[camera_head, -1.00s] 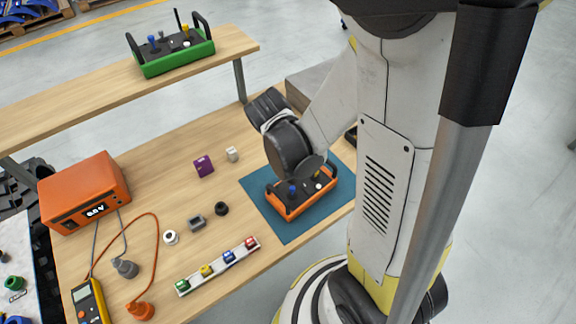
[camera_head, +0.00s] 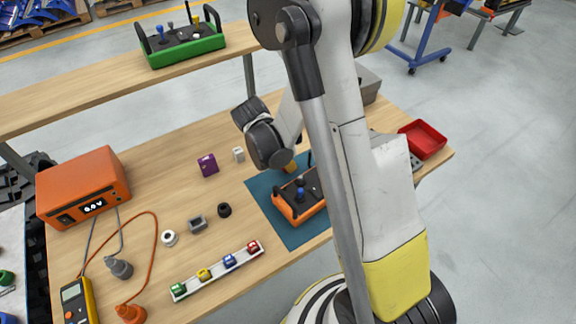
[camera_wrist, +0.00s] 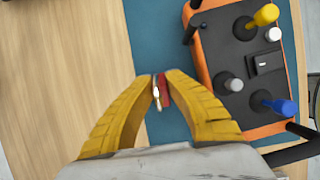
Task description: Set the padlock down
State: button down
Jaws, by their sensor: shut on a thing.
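My gripper (camera_wrist: 160,80) has yellow fingers, shut on a small red thing with a silvery part, which looks like the padlock (camera_wrist: 164,92). It is mostly hidden by the fingertips. In the head view one yellow finger (camera_head: 290,168) shows below my dark wrist, and the padlock is out of sight. In the wrist view the fingertips are over the teal mat (camera_wrist: 163,40), beside the orange control box (camera_wrist: 204,84) with its joysticks. The head view shows this box (camera_head: 288,209) on the mat (camera_head: 262,190). I cannot tell whether the padlock touches the mat.
A white rail (camera_head: 218,272) holds green, yellow, blue and red pieces. A green control box (camera_head: 185,47) stands on the shelf. A red tray (camera_head: 424,138) is at right.

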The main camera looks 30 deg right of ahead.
jog(key=shift+r, duration=0.1)
jog(key=c, duration=1.5)
grip_release()
